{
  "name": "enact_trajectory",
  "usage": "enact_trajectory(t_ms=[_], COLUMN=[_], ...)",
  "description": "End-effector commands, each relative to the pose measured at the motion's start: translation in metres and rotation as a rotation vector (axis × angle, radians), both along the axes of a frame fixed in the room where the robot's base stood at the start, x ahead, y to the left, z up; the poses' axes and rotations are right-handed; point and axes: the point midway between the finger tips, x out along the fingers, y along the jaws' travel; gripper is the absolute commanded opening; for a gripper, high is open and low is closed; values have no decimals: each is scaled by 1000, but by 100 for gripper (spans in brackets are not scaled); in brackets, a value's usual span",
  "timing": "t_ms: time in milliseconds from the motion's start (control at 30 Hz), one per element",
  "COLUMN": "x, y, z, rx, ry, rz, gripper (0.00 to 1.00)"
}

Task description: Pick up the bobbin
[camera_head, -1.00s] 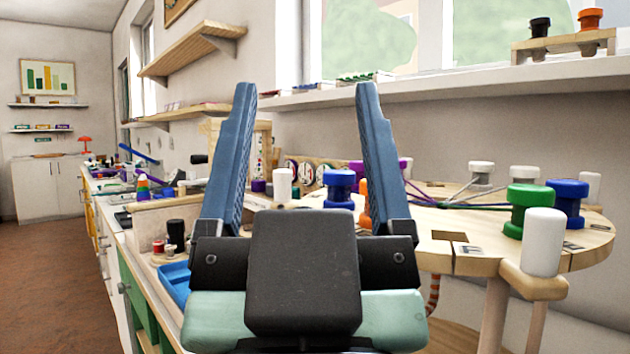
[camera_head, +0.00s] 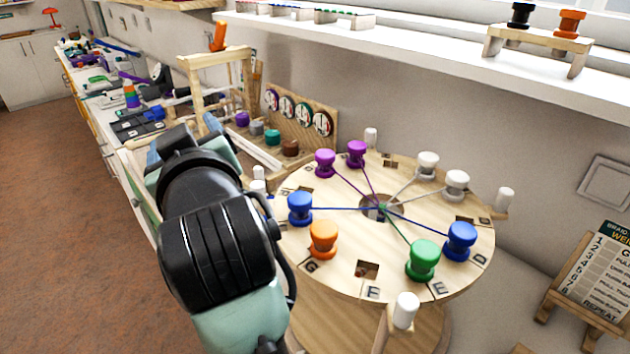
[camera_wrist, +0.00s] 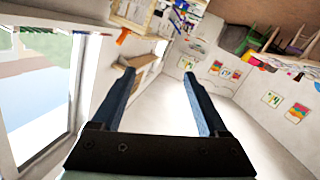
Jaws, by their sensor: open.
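Several bobbins stand around a round wooden braiding board in the head view. They are two purple ones (camera_head: 325,163), two white ones (camera_head: 457,184), two blue ones (camera_head: 461,241), a green one (camera_head: 422,260) and an orange one (camera_head: 323,239). Coloured strands run from most of them to the hole in the middle. A black bobbin (camera_head: 521,14) and another orange bobbin (camera_head: 569,22) sit on a small wooden stand on the shelf. My gripper (camera_wrist: 160,78) is open and empty in the wrist view, pointing across the room. In the head view my arm mostly hides it, left of the board.
The round board (camera_head: 300,265) has white pegs (camera_head: 405,310) at its edge and an empty slot near F. A wooden frame (camera_head: 185,68) and a rack of dials (camera_head: 300,113) stand behind my arm. The wall shelf (camera_head: 440,48) runs above. An instruction card (camera_head: 600,275) stands at right.

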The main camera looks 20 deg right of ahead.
Motion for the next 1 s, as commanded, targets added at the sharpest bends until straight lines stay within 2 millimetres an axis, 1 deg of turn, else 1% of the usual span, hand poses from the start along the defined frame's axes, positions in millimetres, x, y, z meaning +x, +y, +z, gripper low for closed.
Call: enact_trajectory(t_ms=[33, 133, 267, 467, 567, 767, 867, 1000], x=[5, 10, 12, 5, -3, -29, -46, -73], y=[-5, -12, -23, -42, -53, -76, -88, -105], z=[16, 13, 11, 8, 8, 13, 18, 28], rx=[-19, -53, -95, -152, -176, -215, -227, -239], ry=[57, 167, 311, 534, 648, 877, 991, 1151], rz=[-4, -1, 3, 14, 23, 45, 60, 84], gripper=[77, 77, 77, 77, 77, 77, 77, 77])
